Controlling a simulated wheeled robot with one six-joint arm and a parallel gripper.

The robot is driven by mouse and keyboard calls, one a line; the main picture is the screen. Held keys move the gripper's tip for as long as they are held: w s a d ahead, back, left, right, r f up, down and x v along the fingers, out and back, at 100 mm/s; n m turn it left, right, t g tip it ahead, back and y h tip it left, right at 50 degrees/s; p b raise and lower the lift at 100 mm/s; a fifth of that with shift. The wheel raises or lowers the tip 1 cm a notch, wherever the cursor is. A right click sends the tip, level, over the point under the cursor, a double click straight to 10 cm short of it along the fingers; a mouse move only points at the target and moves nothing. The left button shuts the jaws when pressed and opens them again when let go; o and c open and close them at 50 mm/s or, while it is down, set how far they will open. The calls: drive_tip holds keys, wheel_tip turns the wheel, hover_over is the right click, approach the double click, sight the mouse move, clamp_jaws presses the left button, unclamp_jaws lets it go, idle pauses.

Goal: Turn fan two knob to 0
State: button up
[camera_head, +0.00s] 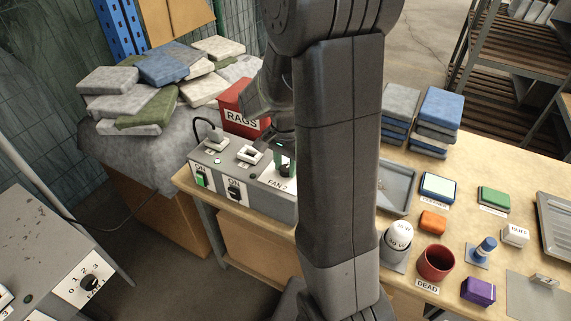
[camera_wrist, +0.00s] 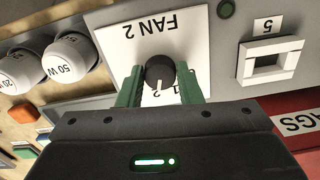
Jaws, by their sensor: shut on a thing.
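The fan two knob (camera_wrist: 160,72) is a round black knob with a white pointer line. It sits on a white plate (camera_wrist: 176,48) marked FAN 2, upside down in the wrist view. The pointer points toward the bottom of that view, close to the digit 2, with a 1 beside it. The 0 mark is hidden. My gripper (camera_wrist: 161,86) has its green fingers on both sides of the knob and is shut on it. In the head view my gripper (camera_head: 284,162) is over the FAN 2 plate (camera_head: 277,183), and my arm hides part of the panel.
The grey panel also carries an ON switch (camera_head: 235,190), a green switch (camera_head: 200,179) and a socket numbered 5 (camera_wrist: 270,60). A red RAGS box (camera_head: 241,110) stands just behind. White bulbs (camera_wrist: 68,58) stand beside the panel. Another fan knob (camera_head: 89,283) is at the far left.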

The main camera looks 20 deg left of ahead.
sight(287, 168)
drive_tip(key=n, duration=0.8)
drive_tip(key=shift+d+n, duration=0.1)
drive_tip(key=shift+n, duration=0.2)
drive_tip(key=n, duration=0.4)
drive_tip(key=shift+w+n+p, duration=0.1)
drive_tip(key=shift+n+p, duration=0.2)
drive_tip(key=shift+n, duration=1.9)
drive_tip(key=o, duration=1)
drive_tip(key=shift+r, duration=0.1)
wheel_tip(287, 168, up, 14)
drive_tip(key=shift+f+p, duration=0.15)
drive_tip(key=shift+p, duration=0.35)
